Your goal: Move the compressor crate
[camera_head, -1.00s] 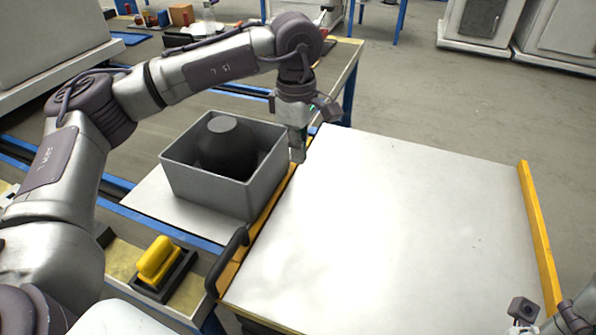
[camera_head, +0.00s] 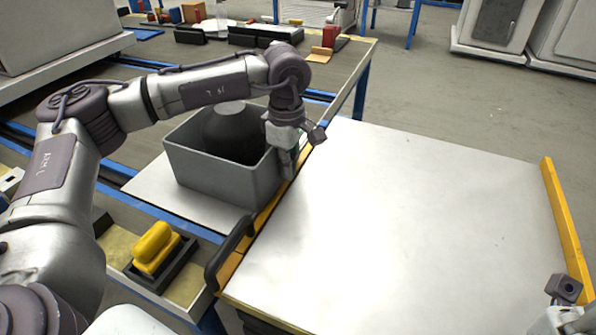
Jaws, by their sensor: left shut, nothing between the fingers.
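The grey compressor crate (camera_head: 216,181) stands open-topped on a white panel left of the cart. A dark rounded compressor (camera_head: 232,130) with a flat grey top sits inside it. My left gripper (camera_head: 290,168) points down at the crate's right side, near the far right corner. It is shut with nothing in it and hides part of that wall. I cannot tell whether it touches the crate. My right gripper (camera_head: 565,300) shows only partly at the bottom right corner, and its fingers cannot be made out.
A cart with a bare white top (camera_head: 400,220) stands right of the crate, with yellow edge strips and a black handle (camera_head: 230,250). A yellow-handled tool (camera_head: 155,247) sits in a dark holder at the lower left. Small items lie on the far bench.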

